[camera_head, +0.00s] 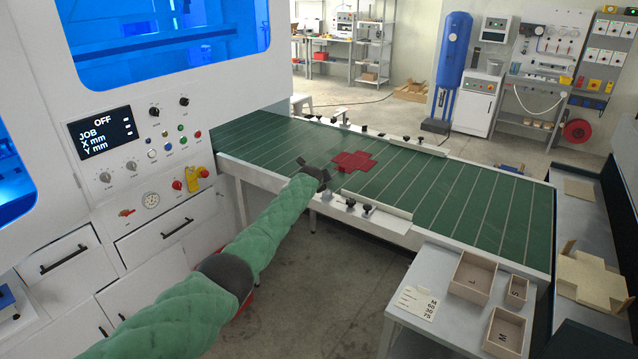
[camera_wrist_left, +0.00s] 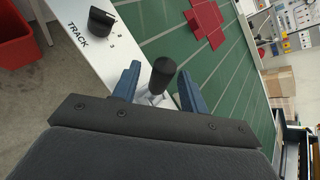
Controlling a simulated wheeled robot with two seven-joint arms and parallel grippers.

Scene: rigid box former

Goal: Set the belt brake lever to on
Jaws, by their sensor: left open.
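In the left wrist view a lever with a black cylindrical grip (camera_wrist_left: 163,74) on a metal stem stands at the white rail of the green belt table. I take it as the belt brake lever; no on or off mark for it is readable. My left gripper (camera_wrist_left: 158,82) is open, with one blue finger on each side of the lever grip and gaps visible on both sides. In the head view my left gripper (camera_head: 322,174) is at the near rail of the green belt (camera_head: 460,197) and largely hides the lever. My right gripper is not in view.
A black knob (camera_wrist_left: 101,23) sits on the rail beside the word TRACK. A red cross-shaped sheet (camera_head: 354,161) lies on the belt. More black knobs (camera_head: 350,204) and a white guide bar (camera_head: 376,204) are right of my gripper. Open boxes (camera_head: 505,331) stand on the front-right table.

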